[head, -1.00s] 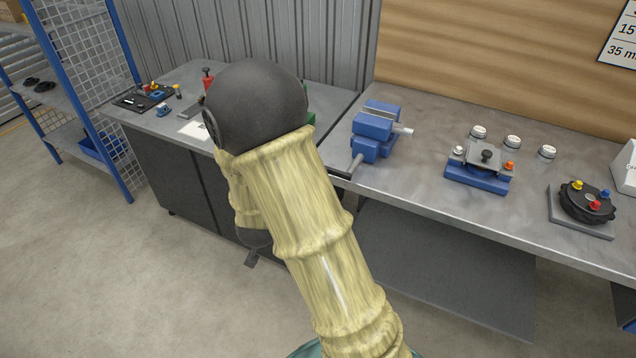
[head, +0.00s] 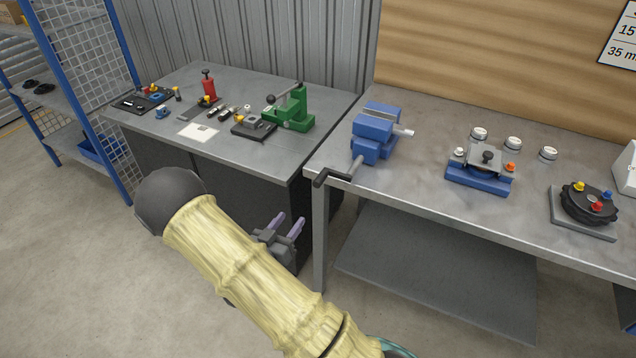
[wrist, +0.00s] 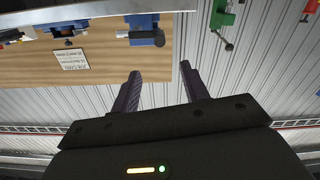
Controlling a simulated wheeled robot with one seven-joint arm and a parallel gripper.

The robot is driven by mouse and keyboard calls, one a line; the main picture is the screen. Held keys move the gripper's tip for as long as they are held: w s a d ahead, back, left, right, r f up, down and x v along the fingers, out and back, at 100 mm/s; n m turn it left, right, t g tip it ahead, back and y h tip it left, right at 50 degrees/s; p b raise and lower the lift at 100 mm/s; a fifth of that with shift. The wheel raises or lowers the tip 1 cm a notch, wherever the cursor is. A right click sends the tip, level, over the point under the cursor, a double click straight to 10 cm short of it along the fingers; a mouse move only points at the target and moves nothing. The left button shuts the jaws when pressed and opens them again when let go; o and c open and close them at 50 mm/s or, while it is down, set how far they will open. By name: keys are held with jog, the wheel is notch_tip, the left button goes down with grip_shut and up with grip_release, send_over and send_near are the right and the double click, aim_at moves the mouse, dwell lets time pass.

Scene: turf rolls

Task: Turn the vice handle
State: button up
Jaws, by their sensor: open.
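The blue vice (head: 377,132) stands at the left front of the right-hand workbench. Its handle (head: 337,173) is a dark crank that sticks out past the bench's front edge, with its grip end at the lower left. My gripper (head: 290,222) is open and empty, below and left of the handle and apart from it. In the wrist view my gripper's two fingers (wrist: 161,82) are spread with nothing between them. That view looks upside down, and the blue vice (wrist: 141,24) shows at its top, beyond the fingers; the dark handle (wrist: 158,38) shows at its end.
The left bench holds a green press (head: 292,110), a red tool (head: 208,86) and small parts. On the right bench are a blue fixture (head: 480,172) and a round black fixture (head: 587,204). A bench leg (head: 320,235) stands near my gripper. The floor in front is open.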

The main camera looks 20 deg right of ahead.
aim_at(318, 182)
jog(key=p+x, duration=0.4)
jog(key=x, duration=1.3)
jog(key=shift+w+d, duration=0.1)
grip_shut()
